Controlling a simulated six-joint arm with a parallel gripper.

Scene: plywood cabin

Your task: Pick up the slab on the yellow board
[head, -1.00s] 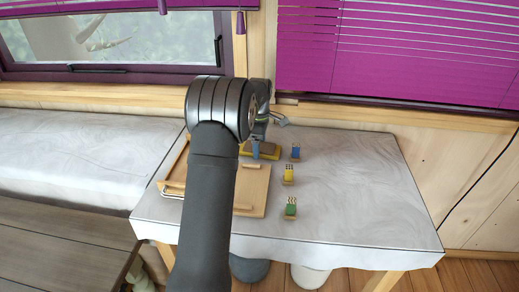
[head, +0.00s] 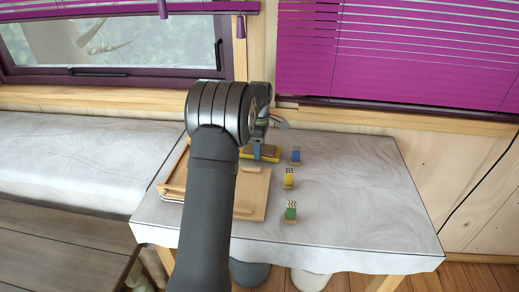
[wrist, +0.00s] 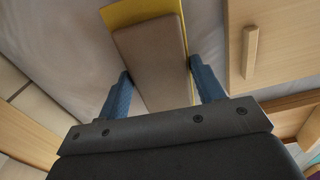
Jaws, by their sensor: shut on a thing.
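The slab is a flat brown piece (wrist: 150,62) lying between my two blue fingers in the wrist view. My gripper (wrist: 160,72) is shut on the slab, with one finger at each long side. The yellow board (wrist: 117,15) shows past the slab's far end and along its edges. In the head view the yellow board (head: 271,159) and the slab (head: 270,150) are at the back of the table, partly hidden by my arm and gripper (head: 258,150). I cannot tell whether the slab is clear of the board.
Blue (head: 296,156), yellow (head: 289,178) and green (head: 291,211) patterned blocks stand to the right. The table's right side (head: 360,190) is clear.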

